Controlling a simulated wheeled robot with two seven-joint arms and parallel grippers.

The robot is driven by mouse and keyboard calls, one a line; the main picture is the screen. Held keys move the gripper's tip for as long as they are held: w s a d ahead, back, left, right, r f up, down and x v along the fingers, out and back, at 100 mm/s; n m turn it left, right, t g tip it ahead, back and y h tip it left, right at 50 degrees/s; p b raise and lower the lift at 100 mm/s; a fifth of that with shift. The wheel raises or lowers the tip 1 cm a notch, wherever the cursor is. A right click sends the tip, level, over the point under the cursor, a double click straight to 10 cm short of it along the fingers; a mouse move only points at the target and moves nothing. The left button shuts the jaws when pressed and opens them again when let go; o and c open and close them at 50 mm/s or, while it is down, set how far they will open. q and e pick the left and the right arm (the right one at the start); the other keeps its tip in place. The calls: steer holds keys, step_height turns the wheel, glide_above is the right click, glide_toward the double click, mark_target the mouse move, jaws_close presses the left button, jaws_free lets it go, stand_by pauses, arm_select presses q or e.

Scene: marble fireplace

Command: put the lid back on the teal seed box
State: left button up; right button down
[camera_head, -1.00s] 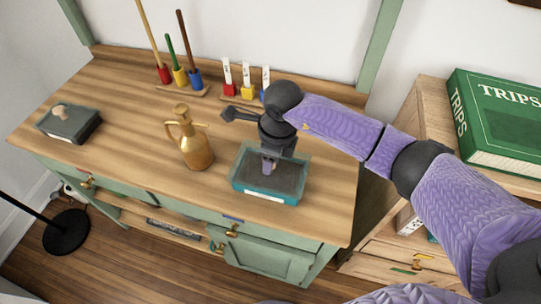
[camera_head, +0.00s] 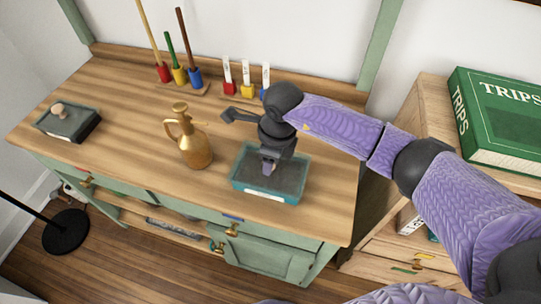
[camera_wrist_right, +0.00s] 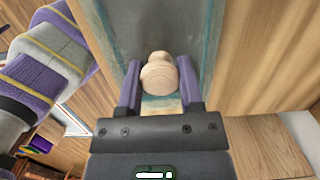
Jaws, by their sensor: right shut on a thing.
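The teal seed box (camera_head: 256,191) sits near the front right of the wooden bench top, with a pale label on its front. A dark grey lid (camera_head: 290,178) lies over it, inside its teal edges; I cannot tell whether it is fully seated. My right gripper (camera_head: 267,168) points down over the middle of the box. In the right wrist view its fingers (camera_wrist_right: 159,85) are shut on the lid's round pale wooden knob (camera_wrist_right: 158,72). The grey lid (camera_wrist_right: 160,25) with teal along its sides shows beyond it. My left gripper is not in view.
A gold pitcher (camera_head: 193,147) stands close left of the box. Another dark box with a wooden knob (camera_head: 67,122) sits at the far left. Tools in coloured holders (camera_head: 181,76) and several tagged blocks (camera_head: 247,88) line the back. Bench space between the pitcher and far-left box is clear.

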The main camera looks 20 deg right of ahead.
stand_by(0.3)
steer(key=shift+f, duration=0.25)
steer(key=c, duration=0.6)
jaws_free()
steer(key=o, duration=0.4)
steer(key=shift+o, duration=1)
steer(key=shift+r, duration=0.1)
